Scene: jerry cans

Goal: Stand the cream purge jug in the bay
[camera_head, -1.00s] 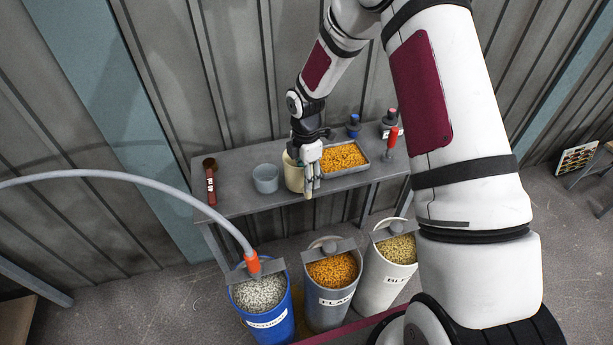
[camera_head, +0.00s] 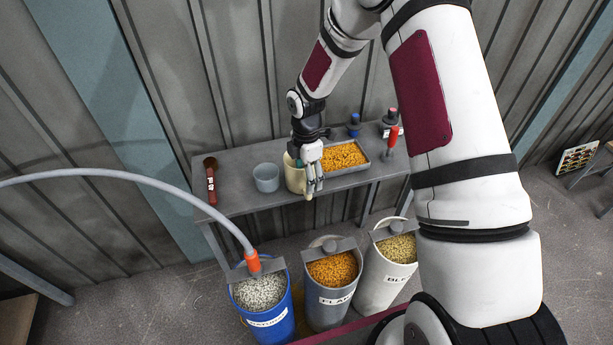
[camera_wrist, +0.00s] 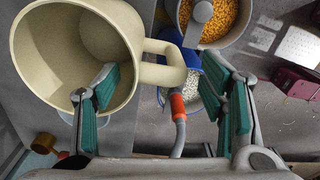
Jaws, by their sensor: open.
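The cream jug (camera_head: 293,178) stands upright on the grey bench in the head view, partly hidden by my gripper (camera_head: 314,182). In the wrist view the cream jug (camera_wrist: 38,62) fills the upper left, its open mouth towards the camera and its inside empty. Its handle sticks out to the right, between and just ahead of the fingertips. My gripper (camera_wrist: 165,95) is open, its green-padded fingers wide apart. The left finger overlaps the jug's rim in the picture; I cannot tell whether it touches. I cannot make out which spot is the bay.
A grey-blue cup (camera_head: 266,178) stands close left of the jug, and a tray of orange pellets (camera_head: 362,163) lies close right. A brush (camera_head: 211,183) lies at the bench's left end. Bottles and a red-handled tool (camera_head: 391,142) are at the right. Three pellet bins stand in front below.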

